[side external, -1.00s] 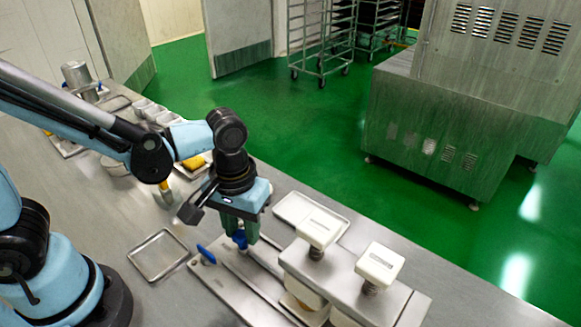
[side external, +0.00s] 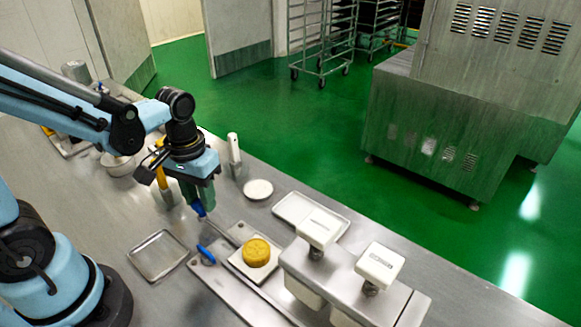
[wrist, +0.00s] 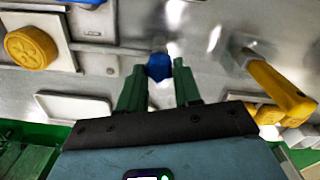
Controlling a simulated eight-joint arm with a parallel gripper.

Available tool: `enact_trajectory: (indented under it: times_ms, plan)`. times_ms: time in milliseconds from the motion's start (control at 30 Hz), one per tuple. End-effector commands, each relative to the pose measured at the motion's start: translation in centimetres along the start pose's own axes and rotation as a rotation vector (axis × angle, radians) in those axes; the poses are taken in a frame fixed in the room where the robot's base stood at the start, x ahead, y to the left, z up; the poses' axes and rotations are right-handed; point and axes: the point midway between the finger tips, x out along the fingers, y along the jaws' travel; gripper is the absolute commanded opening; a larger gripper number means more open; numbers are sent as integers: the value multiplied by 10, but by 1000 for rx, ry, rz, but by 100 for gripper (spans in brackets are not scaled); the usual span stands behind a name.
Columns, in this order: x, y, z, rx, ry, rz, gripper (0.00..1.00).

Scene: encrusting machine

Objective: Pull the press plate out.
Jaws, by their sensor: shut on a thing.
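The press plate (side external: 272,268) is a flat pale slab sticking out of the left side of the press, with a round yellow moulded cake (side external: 256,252) on it. A thin rod runs from the plate to its blue handle (side external: 198,209). My gripper (side external: 200,206) is shut on this handle from above. In the wrist view the blue handle (wrist: 159,67) sits between the green fingers, and the cake (wrist: 31,47) on the plate is at the far left. A second blue handle (side external: 206,254) is apart from my gripper, beside the nearer lane.
The press (side external: 345,268) with two white-topped plungers stands at the lower right. An empty tray (side external: 158,257) lies left of it, another tray (side external: 310,212) behind. A white disc (side external: 258,189) and a yellow-handled tool (side external: 162,180) are near my gripper.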

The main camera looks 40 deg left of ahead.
Motion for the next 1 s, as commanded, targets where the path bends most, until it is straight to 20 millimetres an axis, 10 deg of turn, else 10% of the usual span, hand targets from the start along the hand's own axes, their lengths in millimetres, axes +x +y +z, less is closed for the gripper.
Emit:
enact_trajectory:
  times_ms: [167,200,333,1000]
  plan:
    - [-1,-5,-3,-8,7,-17,0]
    - [-1,-5,-3,-8,7,-16,39]
    - [0,-4,-2,-7,6,-15,59]
    - [-29,-3,-1,-5,3,-12,59]
